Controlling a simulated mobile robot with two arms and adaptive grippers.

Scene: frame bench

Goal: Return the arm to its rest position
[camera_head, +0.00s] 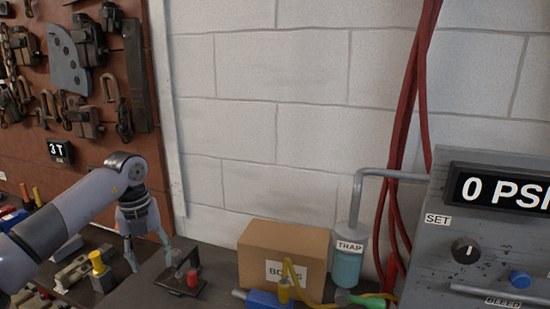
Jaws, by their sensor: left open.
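My left arm (75,215) comes in from the left and bends down at the wrist. My left gripper (150,262) points down over the left part of the bench, its two fingers spread apart with nothing seen between them. Its right fingertip is close to a small dark stand with a red part (190,278); I cannot tell whether they touch. My right gripper is not in view.
A cardboard box (285,255) stands right of the gripper, with a blue tool and yellow hose before it. A trap jar (348,262), red hoses (405,130) and a grey gauge panel (490,235) are further right. A brown tool board (90,120) hangs behind the arm.

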